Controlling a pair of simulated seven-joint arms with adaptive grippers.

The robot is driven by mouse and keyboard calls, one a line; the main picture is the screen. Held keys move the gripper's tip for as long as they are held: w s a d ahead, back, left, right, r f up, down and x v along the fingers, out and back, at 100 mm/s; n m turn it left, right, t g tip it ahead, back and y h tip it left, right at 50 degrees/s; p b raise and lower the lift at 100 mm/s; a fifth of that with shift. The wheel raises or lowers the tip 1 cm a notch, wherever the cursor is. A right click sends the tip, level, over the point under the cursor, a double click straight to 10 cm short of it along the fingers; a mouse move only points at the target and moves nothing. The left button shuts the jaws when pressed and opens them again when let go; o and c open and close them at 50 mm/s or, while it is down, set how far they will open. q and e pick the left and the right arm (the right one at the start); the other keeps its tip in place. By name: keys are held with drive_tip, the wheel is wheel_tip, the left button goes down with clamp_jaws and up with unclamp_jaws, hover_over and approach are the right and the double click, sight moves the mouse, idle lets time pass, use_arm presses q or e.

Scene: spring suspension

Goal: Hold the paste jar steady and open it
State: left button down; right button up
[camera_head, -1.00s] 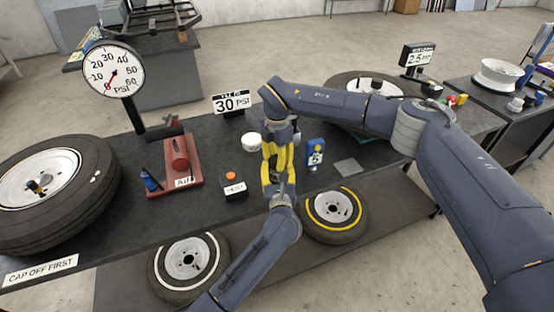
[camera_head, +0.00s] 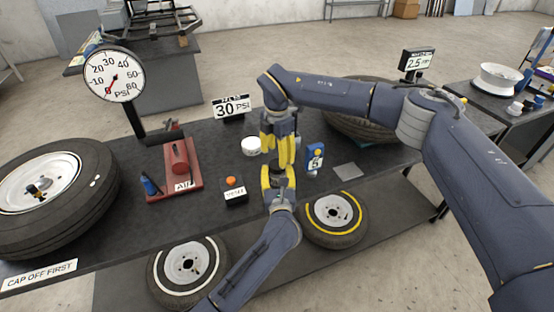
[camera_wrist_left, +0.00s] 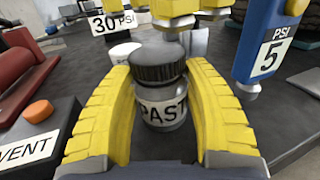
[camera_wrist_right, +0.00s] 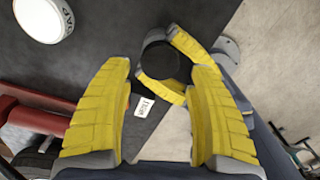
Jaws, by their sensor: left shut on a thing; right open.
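The paste jar (camera_wrist_left: 162,100) is a small grey jar with a dark ribbed lid (camera_wrist_left: 158,65) and a white label. It stands upright between the yellow fingers of my left gripper (camera_wrist_left: 160,90), which is shut on its body. My right gripper (camera_wrist_right: 165,85) is open and empty, pointing down above the jar. In the right wrist view the dark lid (camera_wrist_right: 160,62) shows beyond and between its fingertips, apart from them. In the head view my right gripper (camera_head: 281,150) is just above my left gripper (camera_head: 278,176), and they hide the jar.
A white round tin (camera_head: 251,146) sits close behind and left of the grippers. A vent button box (camera_head: 235,193) stands left, a blue PSI block (camera_head: 315,158) right. A red air stand (camera_head: 178,165) is farther left. A flat grey plate (camera_head: 347,171) lies right.

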use_arm(q)
drive_tip(key=c, duration=0.5)
unclamp_jaws()
drive_tip(key=s, duration=1.2)
drive_tip(key=shift+d, duration=0.4)
